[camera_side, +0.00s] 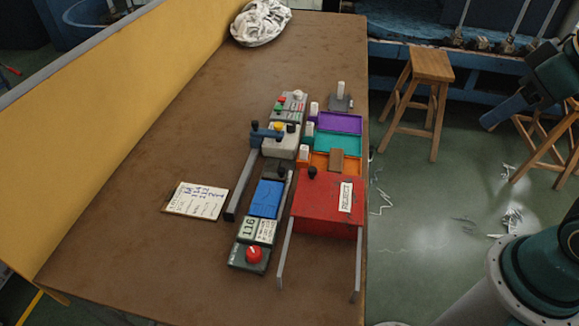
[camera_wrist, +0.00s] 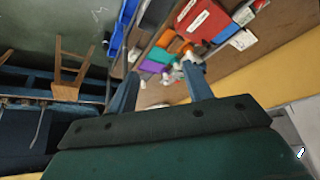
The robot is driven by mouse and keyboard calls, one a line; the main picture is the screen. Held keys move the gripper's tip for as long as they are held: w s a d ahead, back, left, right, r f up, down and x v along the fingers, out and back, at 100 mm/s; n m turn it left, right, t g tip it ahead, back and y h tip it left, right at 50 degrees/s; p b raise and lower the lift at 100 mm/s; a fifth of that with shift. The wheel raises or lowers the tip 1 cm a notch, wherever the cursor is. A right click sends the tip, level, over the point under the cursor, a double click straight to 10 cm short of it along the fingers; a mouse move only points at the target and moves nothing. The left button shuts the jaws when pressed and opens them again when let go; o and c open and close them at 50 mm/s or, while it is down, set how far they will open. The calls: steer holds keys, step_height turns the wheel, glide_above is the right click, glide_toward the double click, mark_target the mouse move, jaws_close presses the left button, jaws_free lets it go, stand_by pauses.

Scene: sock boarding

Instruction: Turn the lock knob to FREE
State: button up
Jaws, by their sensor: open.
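Two knob-like parts show in the side view, and I cannot read which is the lock knob. A round red knob (camera_side: 254,253) sits on a dark box at the near end of the row of devices. A pale knob (camera_side: 298,94) sits on a small panel (camera_side: 287,109) with green and red buttons at the far end. No FREE marking is legible. My gripper (camera_wrist: 160,85) is open and empty in the wrist view, its blue fingers spread. It is in the air, well away from both knobs; dark green and blue parts of my arm show at the upper right of the side view.
A red REJECT bin (camera_side: 322,210), purple (camera_side: 340,124) and teal (camera_side: 338,145) trays line the table's right edge. A counter showing 116 (camera_side: 248,229) and a blue pad (camera_side: 267,199) lie beside a rail. A note board (camera_side: 196,201) lies left. Stools (camera_side: 431,66) stand on the floor.

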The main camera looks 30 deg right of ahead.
steer(key=w+a+m+g+y, duration=0.1)
steer(key=w+a+m+g, duration=0.1)
steer(key=w+a, duration=0.6)
steer(key=m+g+h, duration=0.1)
steer(key=m+g, duration=0.2)
steer(key=m, duration=0.3)
glide_above(254, 252)
step_height(254, 252, down, 16)
step_height(254, 252, down, 14)
steer(key=shift+r, duration=0.2)
steer(key=shift+n, duration=0.3)
steer(key=c, duration=1)
